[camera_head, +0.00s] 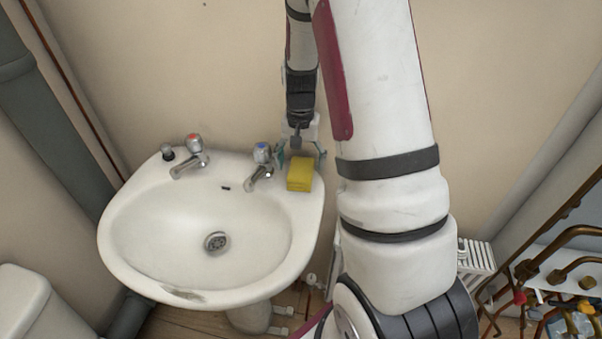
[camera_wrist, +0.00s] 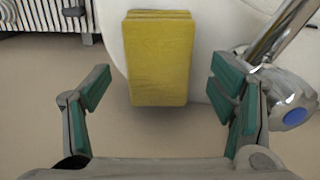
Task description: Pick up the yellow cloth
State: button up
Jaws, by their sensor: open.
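The yellow cloth (camera_head: 300,175) is a folded block lying on the right back corner of the white sink (camera_head: 131,223), beside the blue-marked tap (camera_head: 261,165). My gripper (camera_head: 302,156) is just behind and above the cloth, near the wall. In the wrist view the cloth (camera_wrist: 159,58) lies ahead, between the lines of the two open fingers (camera_wrist: 160,88). The fingers are apart and nothing is held. The blue-capped tap (camera_wrist: 291,108) is close to the right finger.
A red-marked tap (camera_head: 194,150) stands on the sink's left back. A white radiator (camera_head: 477,258) and copper pipes (camera_head: 575,235) are at the right. My arm hides part of the wall and floor. The basin is empty.

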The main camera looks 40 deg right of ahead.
aim_at(301, 168)
jog(key=shift+s+f, duration=0.1)
jog(key=shift+f, duration=1.4)
jog(key=shift+c, duration=0.4)
jog(key=c, duration=1.2)
jog(key=shift+r, duration=0.1)
jog(key=shift+r, duration=0.55)
notch_tip(301, 168, up, 2)
jog(key=shift+r, duration=0.1)
jog(key=shift+s+d+r, duration=0.15)
jog(key=shift+s, duration=0.55)
jog(key=s, duration=0.4)
jog(key=s+d+r, duration=0.1)
jog(key=s, duration=0.4)
jog(key=s+d, duration=0.1)
jog(key=s, duration=0.4)
jog(key=shift+s+r, duration=0.15)
jog(key=shift+s, duration=0.05)
